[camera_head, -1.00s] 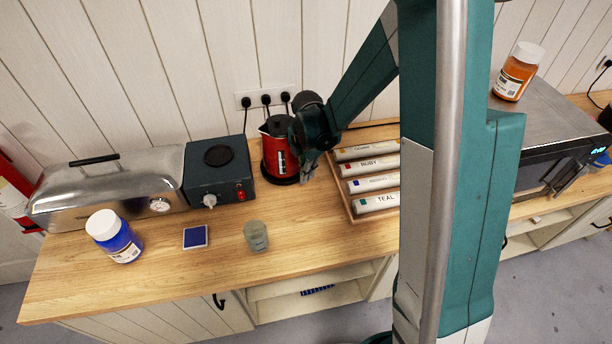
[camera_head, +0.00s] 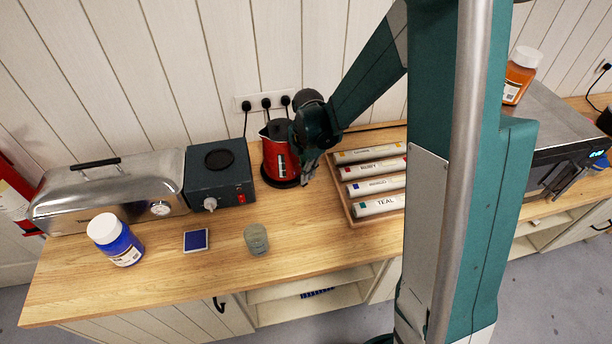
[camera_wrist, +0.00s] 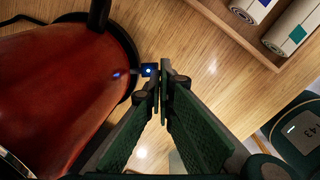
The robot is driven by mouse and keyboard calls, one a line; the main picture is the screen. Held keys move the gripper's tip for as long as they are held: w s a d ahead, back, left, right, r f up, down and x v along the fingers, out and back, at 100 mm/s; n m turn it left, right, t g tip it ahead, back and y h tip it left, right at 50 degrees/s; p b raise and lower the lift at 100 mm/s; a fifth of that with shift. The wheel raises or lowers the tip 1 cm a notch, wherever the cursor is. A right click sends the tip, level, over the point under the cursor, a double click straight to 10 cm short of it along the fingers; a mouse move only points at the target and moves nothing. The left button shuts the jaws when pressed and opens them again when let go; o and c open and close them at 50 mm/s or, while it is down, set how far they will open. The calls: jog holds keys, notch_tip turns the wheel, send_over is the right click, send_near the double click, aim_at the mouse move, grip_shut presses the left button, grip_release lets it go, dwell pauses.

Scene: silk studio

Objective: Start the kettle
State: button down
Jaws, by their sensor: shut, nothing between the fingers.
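The red kettle (camera_head: 273,158) with black trim stands upright on its dark base at the back of the counter, below the wall sockets. In the wrist view its red body (camera_wrist: 55,95) fills the left side. A small dark switch tab (camera_wrist: 149,70) with a lit blue mark sticks out low on its side, and another blue glow shows on the body beside it. My gripper (camera_wrist: 163,78) is shut and empty, its fingertips right beside the tab. I cannot tell whether they touch. In the head view my gripper (camera_head: 306,174) is at the kettle's right side, partly covering it.
A wooden tray (camera_head: 348,208) of labelled rolls lies close right of my gripper. A dark hotplate box (camera_head: 228,190) stands left of the kettle. A grey cup (camera_head: 256,240), blue tile (camera_head: 195,240) and blue jar (camera_head: 116,240) are in front. The counter between cup and kettle is clear.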

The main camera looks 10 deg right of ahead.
notch_tip(320, 180, up, 12)
jog(key=s+d, duration=0.1)
jog(key=s, duration=0.1)
jog(key=shift+s+d, duration=0.3)
dwell(0.4)
dwell(0.4)
jog(key=shift+s+r, duration=0.1)
jog(key=s+d+r+m+t+b, duration=0.2)
jog(key=s+m+b, duration=0.3)
jog(key=s+m, duration=0.6)
jog(key=s+d+r+m+t+b, duration=0.1)
jog(key=s+m+t+b, duration=0.4)
jog(key=s+m, duration=0.6)
jog(key=shift+d+r+m, duration=0.35)
jog(key=shift+d+m, duration=0.05)
jog(key=shift+m, duration=0.6)
dwell(0.9)
